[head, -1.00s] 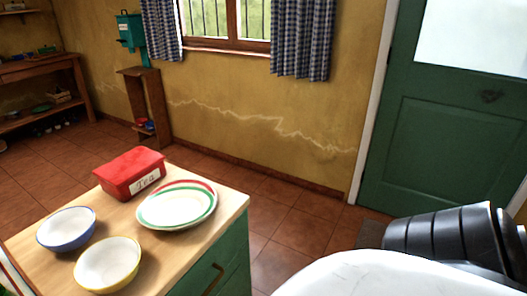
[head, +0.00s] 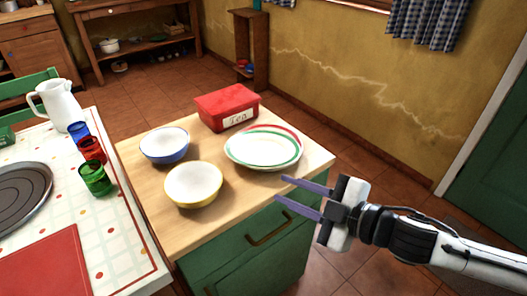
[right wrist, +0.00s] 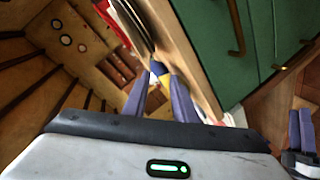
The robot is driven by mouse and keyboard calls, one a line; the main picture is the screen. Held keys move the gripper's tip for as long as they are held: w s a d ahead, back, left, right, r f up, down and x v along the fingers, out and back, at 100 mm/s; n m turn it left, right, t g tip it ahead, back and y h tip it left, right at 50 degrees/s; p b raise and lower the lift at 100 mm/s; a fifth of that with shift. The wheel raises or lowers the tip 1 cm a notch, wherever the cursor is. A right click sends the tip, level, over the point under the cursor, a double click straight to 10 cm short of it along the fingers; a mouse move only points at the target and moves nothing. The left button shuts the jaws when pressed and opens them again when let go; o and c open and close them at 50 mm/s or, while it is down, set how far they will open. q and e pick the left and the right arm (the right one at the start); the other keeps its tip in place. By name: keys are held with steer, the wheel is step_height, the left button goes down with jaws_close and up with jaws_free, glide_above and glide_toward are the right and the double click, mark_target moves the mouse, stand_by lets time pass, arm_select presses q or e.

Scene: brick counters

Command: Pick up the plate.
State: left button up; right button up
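The plate (head: 263,148), white with a red and green rim, lies on the wooden top of the green cabinet (head: 225,205), near its right edge. My right gripper (head: 281,189) is open and empty, just off the cabinet's right front edge, below and right of the plate and apart from it. Its two purple fingers also show apart in the right wrist view (right wrist: 158,95). Another purple-fingered gripper, seemingly my left one, shows at the right edge of the right wrist view (right wrist: 302,132); its fingers appear close together, but their opening is unclear. It is outside the head view.
A red Tea tin (head: 226,107) stands right behind the plate. A blue bowl (head: 164,145) and a yellow bowl (head: 193,184) stand to its left. A table at left holds a white jug (head: 58,105) and coloured cups. Floor is free right of the cabinet.

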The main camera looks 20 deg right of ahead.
mark_target(250, 164)
steer(key=shift+n, duration=0.8)
steer(key=shift+w+a+r+p, duration=0.1)
steer(key=shift+w+a+p, duration=0.1)
steer(key=shift+w+a, duration=0.95)
steer(key=shift+w+a+f+p, duration=0.1)
steer(key=shift+w+a+p, duration=0.25)
steer(key=shift+w, duration=1.45)
steer(key=shift+w+a+r+p, duration=0.1)
steer(key=shift+w+a, duration=0.75)
steer(key=shift+w, duration=0.6)
jaws_close()
steer(key=shift+r, duration=0.1)
